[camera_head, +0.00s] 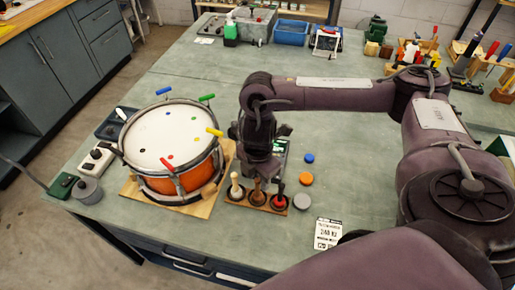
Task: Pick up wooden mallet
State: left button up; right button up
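A small wooden rack (262,207) stands on the bench just right of the drum (166,138), along its near side. It holds a row of small upright handled tools: a cream one (236,188), a brown wooden one (257,193), which looks like the wooden mallet, and a red-and-black one (279,198). My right gripper (259,176) points down right over the brown one. Its fingers are dark and small here, so I cannot tell whether they are open, or whether they touch the handle. My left gripper is not in view.
The orange drum sits on a wooden board with coloured keys around its rim. Blue, orange and grey discs (301,202) and a printed card (327,233) lie right of the rack. Blue bin (292,32) and tool racks stand at the back. The bench middle behind my arm is clear.

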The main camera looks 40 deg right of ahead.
aim_at(257, 195)
notch_tip(257, 195, down, 4)
jog(key=shift+a+f+b, duration=0.15)
jog(key=shift+f+b, duration=0.05)
jog(key=shift+b, duration=0.35)
jog(key=shift+f+p, duration=0.3)
jog(key=shift+f, duration=0.7)
jog(key=c, duration=0.8)
jog(key=shift+r, duration=0.1)
